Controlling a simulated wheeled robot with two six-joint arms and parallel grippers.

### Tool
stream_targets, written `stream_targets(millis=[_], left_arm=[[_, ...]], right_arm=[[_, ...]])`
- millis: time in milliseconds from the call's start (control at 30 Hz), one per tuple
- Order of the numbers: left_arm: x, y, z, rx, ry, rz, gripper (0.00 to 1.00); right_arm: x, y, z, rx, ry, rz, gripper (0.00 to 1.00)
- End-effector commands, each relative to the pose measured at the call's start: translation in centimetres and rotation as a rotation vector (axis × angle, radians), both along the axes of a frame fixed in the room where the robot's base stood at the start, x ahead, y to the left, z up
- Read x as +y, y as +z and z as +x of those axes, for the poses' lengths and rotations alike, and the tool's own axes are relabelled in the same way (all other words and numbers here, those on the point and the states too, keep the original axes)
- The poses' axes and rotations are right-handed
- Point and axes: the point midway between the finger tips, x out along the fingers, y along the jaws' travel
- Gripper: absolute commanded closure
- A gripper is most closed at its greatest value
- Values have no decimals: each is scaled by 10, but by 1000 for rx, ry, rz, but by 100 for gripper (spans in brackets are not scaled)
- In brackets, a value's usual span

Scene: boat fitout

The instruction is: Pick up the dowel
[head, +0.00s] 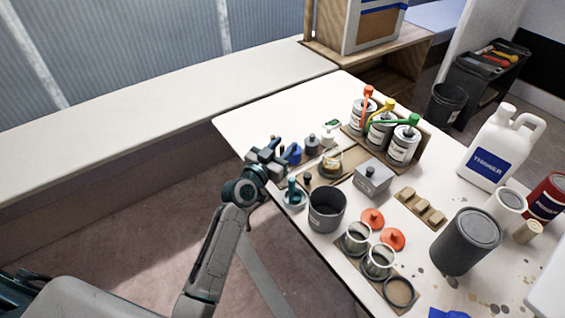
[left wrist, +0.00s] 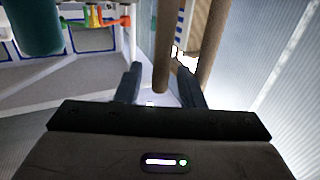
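The dowel (left wrist: 162,45), a brown rod with a rounded end, shows in the left wrist view. Its end lies between the two fingers of my left gripper (left wrist: 160,85), with a gap visible on each side. The fingers are apart and not closed on it. In the head view my left gripper (head: 271,153) is at the table's left edge, among small bottles and pots. I cannot make out the dowel there; the gripper seems to hide it. My right gripper is not in view.
Close by are a blue bottle (head: 292,154), a teal-handled item (head: 292,193) and a dark grey pot (head: 326,210). Cans with coloured tops (head: 380,132) stand farther back. The table's left corner (head: 235,122) is bare.

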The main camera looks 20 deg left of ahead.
Motion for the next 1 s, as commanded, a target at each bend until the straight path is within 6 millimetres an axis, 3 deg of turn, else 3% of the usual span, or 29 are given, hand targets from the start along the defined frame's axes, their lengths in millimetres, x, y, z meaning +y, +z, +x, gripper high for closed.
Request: stream_targets(millis=[233, 400, 433, 767, 1000], left_arm=[[0, 0, 2, 0, 0, 0, 65], [-1, 0, 2, 0, 0, 0, 98], [0, 0, 2, 0, 0, 0, 100], [-1, 4, 2, -1, 0, 1, 100], [-1, 45, 2, -6, -1, 2, 100]], right_arm=[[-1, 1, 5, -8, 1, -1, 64], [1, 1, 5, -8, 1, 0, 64], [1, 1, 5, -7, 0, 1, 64], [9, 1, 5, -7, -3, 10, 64], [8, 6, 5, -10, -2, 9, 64]])
